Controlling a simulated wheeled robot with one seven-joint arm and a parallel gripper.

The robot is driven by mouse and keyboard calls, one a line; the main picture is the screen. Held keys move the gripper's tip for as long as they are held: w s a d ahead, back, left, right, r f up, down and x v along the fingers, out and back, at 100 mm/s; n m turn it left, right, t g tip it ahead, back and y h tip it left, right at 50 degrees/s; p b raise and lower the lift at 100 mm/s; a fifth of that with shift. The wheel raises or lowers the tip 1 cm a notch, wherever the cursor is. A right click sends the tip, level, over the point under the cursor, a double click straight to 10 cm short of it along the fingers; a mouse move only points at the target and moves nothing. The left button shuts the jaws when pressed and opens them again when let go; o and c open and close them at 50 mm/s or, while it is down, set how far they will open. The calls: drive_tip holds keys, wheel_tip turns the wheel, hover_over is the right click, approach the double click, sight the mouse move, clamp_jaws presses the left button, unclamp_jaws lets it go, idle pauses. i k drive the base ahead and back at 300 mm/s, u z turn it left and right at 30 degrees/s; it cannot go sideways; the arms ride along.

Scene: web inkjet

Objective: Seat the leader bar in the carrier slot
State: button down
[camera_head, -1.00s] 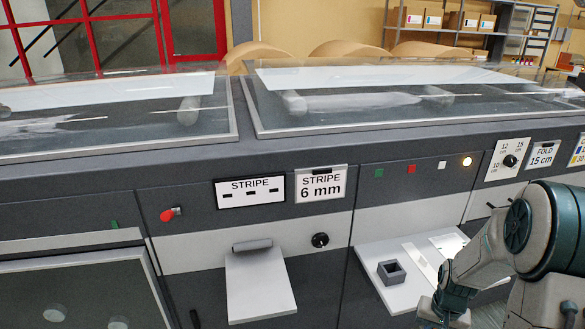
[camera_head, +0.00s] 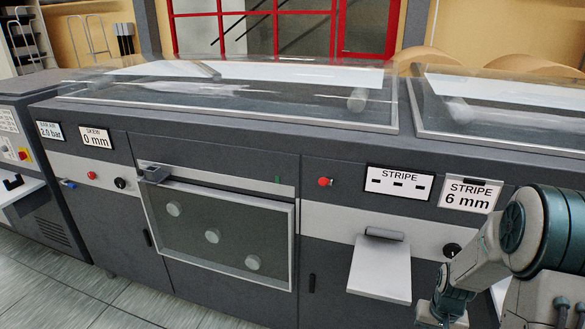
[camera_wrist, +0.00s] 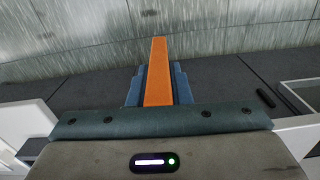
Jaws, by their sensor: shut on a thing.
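An orange bar (camera_wrist: 158,62), which looks like the leader bar, is in my gripper (camera_wrist: 157,88). The blue fingers are shut on either side of it, and the bar sticks out past their tips. In the head view my gripper (camera_head: 438,315) is low at the right edge, and the bar cannot be made out there. A small dark grey bracket (camera_head: 153,174) stands at the upper left corner of a framed dark panel. I cannot tell whether it is the carrier slot.
The long grey machine front carries the framed panel (camera_head: 222,226), a red button (camera_head: 324,182) and a white sloping shelf (camera_head: 381,270) left of my arm. Labels read "STRIPE 6 mm" (camera_head: 468,194) and "SKEW 0 mm" (camera_head: 97,136). Open tiled floor (camera_head: 60,295) lies front left.

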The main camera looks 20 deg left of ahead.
sight(155, 178)
drive_tip(key=u, duration=3.25)
drive_tip(key=k, duration=2.1)
drive_tip(key=z, duration=0.95)
drive_tip(key=i, duration=1.65)
